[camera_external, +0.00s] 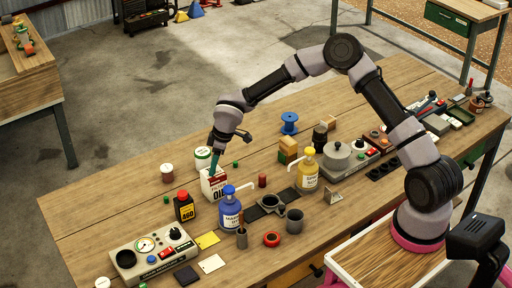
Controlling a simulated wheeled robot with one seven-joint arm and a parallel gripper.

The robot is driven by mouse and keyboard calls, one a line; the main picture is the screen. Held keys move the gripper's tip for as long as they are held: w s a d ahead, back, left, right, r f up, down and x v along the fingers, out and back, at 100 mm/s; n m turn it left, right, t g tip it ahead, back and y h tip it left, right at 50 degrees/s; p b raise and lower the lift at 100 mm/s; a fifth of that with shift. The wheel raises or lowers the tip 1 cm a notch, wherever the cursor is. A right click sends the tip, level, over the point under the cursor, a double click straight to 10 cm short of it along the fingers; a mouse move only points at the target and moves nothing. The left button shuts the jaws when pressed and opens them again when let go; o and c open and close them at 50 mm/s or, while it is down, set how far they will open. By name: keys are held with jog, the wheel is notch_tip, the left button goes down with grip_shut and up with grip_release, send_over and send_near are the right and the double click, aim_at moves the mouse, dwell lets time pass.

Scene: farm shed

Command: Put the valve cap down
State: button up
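My gripper (214,166) reaches down at the left-middle of the workbench, its teal fingers pointing at the top of a white and red oil filter box (213,189). The fingertips overlap the box's top in this view, and I cannot tell whether they touch it. The fingers look close together, but the gap between them does not show. I cannot make out a valve cap in or under the fingers. A small green piece (235,163) lies on the bench just right of the gripper; I cannot tell whether it is a cap.
Around the box stand a white tub (203,157), a black and red bottle (184,207), a blue pump bottle (230,209) and a dark red cylinder (262,181). A gauge panel (153,254) sits front left. The bench (110,199) is bare at far left.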

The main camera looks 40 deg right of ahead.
jog(key=v, duration=1.3)
jog(key=s+d+r+m+t+h, duration=0.1)
jog(key=s+d+r+m+h, duration=0.15)
jog(key=s+d+r, duration=0.65)
jog(key=s+d+r+m+t, duration=0.1)
jog(key=s+d+r+m, duration=0.3)
jog(key=s, duration=0.4)
jog(key=s+d+r+m+t+y, duration=0.1)
jog(key=s+d+r+m, duration=0.3)
jog(key=s, duration=0.5)
jog(key=s+d+r+m+t+y, duration=0.1)
jog(key=s+d+r+m+t, duration=0.1)
jog(key=s+d+r+m, duration=0.2)
jog(key=s+d, duration=0.3)
jog(key=s, duration=0.2)
jog(key=shift+d+r, duration=0.25)
jog(key=shift+d, duration=0.1)
